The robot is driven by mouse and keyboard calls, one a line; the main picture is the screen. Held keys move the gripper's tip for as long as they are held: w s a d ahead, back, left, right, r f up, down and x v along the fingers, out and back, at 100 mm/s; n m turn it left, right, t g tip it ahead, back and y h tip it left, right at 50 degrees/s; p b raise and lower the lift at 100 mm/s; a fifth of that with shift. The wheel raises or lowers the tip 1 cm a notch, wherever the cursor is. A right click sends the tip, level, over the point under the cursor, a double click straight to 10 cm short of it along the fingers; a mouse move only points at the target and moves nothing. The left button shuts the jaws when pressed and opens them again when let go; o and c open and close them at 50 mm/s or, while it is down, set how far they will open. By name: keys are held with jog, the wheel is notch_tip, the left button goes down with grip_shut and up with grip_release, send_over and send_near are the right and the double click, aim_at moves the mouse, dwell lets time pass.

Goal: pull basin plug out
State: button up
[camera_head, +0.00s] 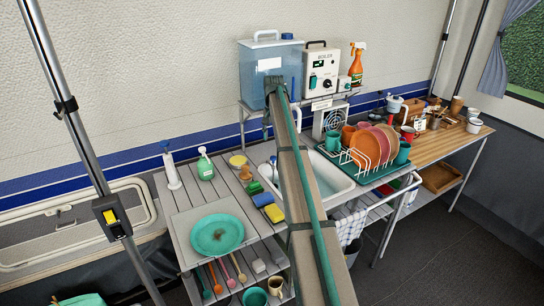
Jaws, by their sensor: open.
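The white basin (342,193) is set in the worktop right of the middle. A long grey-brown beam with a teal hose along it crosses in front of the basin's left part; I cannot tell for sure whether it is mine. I cannot make out the plug; the basin floor is mostly hidden. My gripper does not show clearly anywhere in this view.
A blue water tank (262,66) and a white boiler (320,73) stand on a shelf behind the basin. A green dish rack (362,178) holds plates and cups. Sponges, bottles and a teal plate (217,235) stand left. A metal pole (75,120) rises at left.

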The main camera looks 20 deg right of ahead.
aim_at(273, 157)
notch_tip(273, 157, down, 10)
jog(key=shift+r+p, duration=0.2)
jog(key=shift+p, duration=0.85)
jog(key=shift+c, duration=0.2)
grip_shut()
jog(key=shift+r, duration=0.1)
